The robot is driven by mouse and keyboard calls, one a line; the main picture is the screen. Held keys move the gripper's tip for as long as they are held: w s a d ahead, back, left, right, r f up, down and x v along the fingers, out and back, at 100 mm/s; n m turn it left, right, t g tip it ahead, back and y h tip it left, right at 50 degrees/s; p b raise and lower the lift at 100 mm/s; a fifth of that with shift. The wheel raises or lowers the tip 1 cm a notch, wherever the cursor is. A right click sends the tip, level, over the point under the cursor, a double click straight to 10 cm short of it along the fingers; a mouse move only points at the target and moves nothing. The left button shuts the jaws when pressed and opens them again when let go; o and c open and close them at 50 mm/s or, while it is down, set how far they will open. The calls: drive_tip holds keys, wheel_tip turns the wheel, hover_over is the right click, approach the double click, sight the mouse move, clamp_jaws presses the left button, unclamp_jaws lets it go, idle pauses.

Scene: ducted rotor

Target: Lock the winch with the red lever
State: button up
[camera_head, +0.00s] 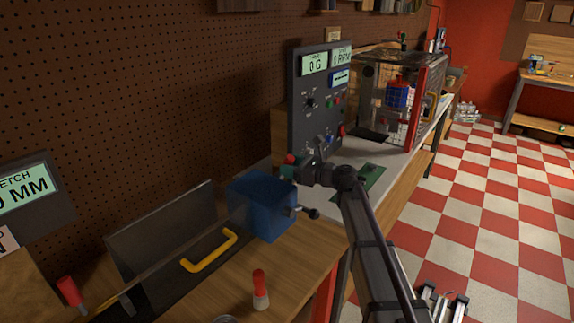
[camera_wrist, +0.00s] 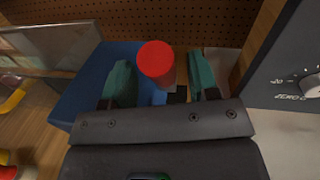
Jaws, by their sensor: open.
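The winch is a blue box (camera_head: 262,208) on the wooden bench, with a dark crank (camera_head: 306,212) on its right side. Its blue top also shows in the wrist view (camera_wrist: 75,100). The red lever (camera_head: 290,159) shows as a small red tip above my gripper (camera_head: 288,172) at the box's back right. In the wrist view the red lever's round end (camera_wrist: 156,60) stands between the two green fingers of my gripper (camera_wrist: 160,78). The fingers are apart, with a visible gap on each side of the lever. The lever's base is mostly hidden.
A clear guard with a yellow handle (camera_head: 208,251) lies left of the winch. A red-topped handle (camera_head: 260,288) stands at the bench front. A grey control panel (camera_head: 318,100) rises behind my gripper. A pegboard wall (camera_head: 150,100) backs the bench.

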drive_tip(key=shift+w+a, duration=0.35)
drive_tip(key=shift+a, duration=0.3)
drive_tip(key=shift+c, duration=0.5)
clamp_jaws()
